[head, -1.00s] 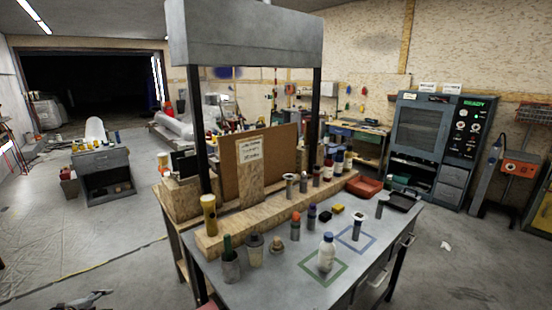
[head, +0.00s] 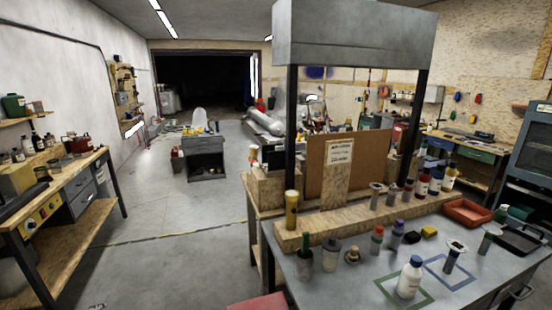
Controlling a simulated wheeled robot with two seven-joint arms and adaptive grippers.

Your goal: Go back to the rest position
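Only a small dark tip of what looks like my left gripper (head: 97,306) shows at the bottom edge of the head view, over the bare floor at the left. The rest of it is cut off, so I cannot tell whether it is open or shut. My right gripper is out of view. A grey workbench (head: 345,290) stands at the right. On it a white bottle (head: 410,277) stands upright within a green square outline, and a grey tool with a pale top (head: 452,256) stands in a blue square outline.
A red seat-like top (head: 258,303) shows beside the workbench's front left. A wooden bench (head: 75,168) runs along the left. A grey cabinet (head: 205,160) stands farther back. The floor (head: 165,225) between the benches is clear.

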